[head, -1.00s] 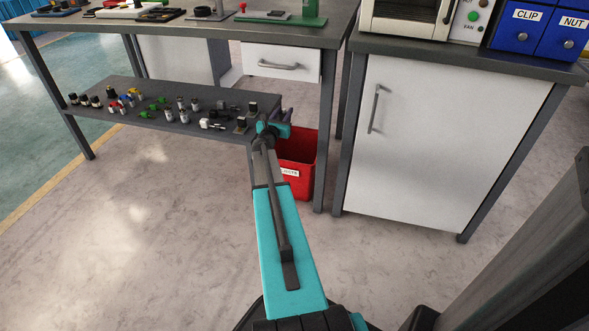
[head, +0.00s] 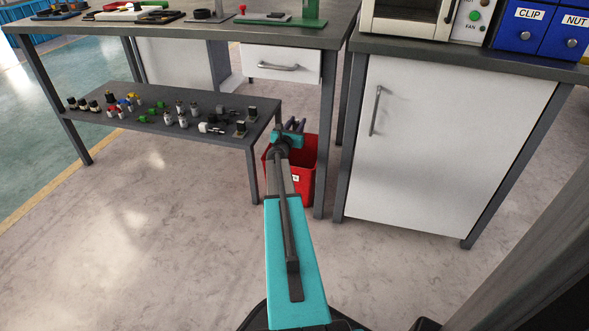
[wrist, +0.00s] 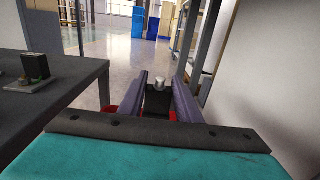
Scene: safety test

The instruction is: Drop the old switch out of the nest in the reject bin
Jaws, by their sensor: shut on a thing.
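My gripper (head: 294,126) is at the red reject bin (head: 306,170), over its opening as far as the head view shows. In the wrist view my gripper (wrist: 160,90) is shut on the old switch (wrist: 157,101), a black block with a silver round top. The switch sits between the two dark fingers. Small bits of the red bin (wrist: 108,114) show beside and below the fingers. The arm and wrist hide part of the bin and its label in the head view, and the inside of the bin is mostly hidden.
A low grey shelf (head: 200,137) with several switches and small parts stands left of the bin. A table leg (head: 325,150) stands close on the bin's right, and a white cabinet (head: 440,140) is further right. The floor in front is clear.

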